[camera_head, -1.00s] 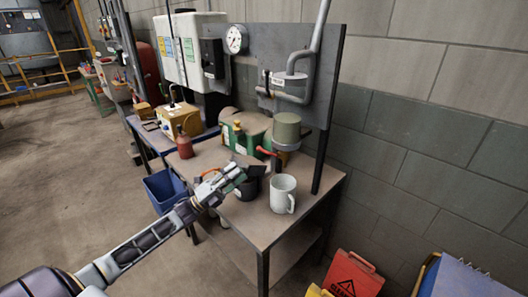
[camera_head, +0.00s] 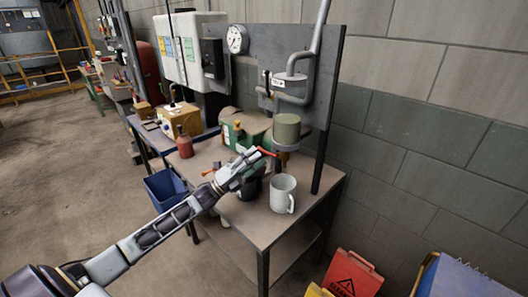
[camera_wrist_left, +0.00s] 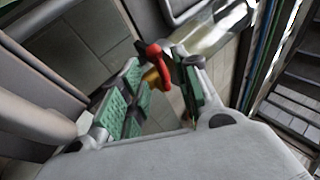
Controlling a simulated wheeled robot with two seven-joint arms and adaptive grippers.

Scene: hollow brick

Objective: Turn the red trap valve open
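The red trap valve handle (camera_head: 267,152) sticks out to the left below a grey-green cylindrical trap (camera_head: 287,128) at the panel. My left gripper (camera_head: 247,163) is right at the handle's free end, above the table. In the left wrist view the red handle (camera_wrist_left: 155,52) shows between the tips of the green-padded fingers of my left gripper (camera_wrist_left: 156,88). The fingers are apart, with a visible gap around the handle, so the gripper is open. My right gripper is not in view.
A grey mug (camera_head: 283,194) stands on the table (camera_head: 243,216) just right of my gripper, with a dark pot (camera_head: 250,187) below it. A blue bin (camera_head: 164,190) is at the left.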

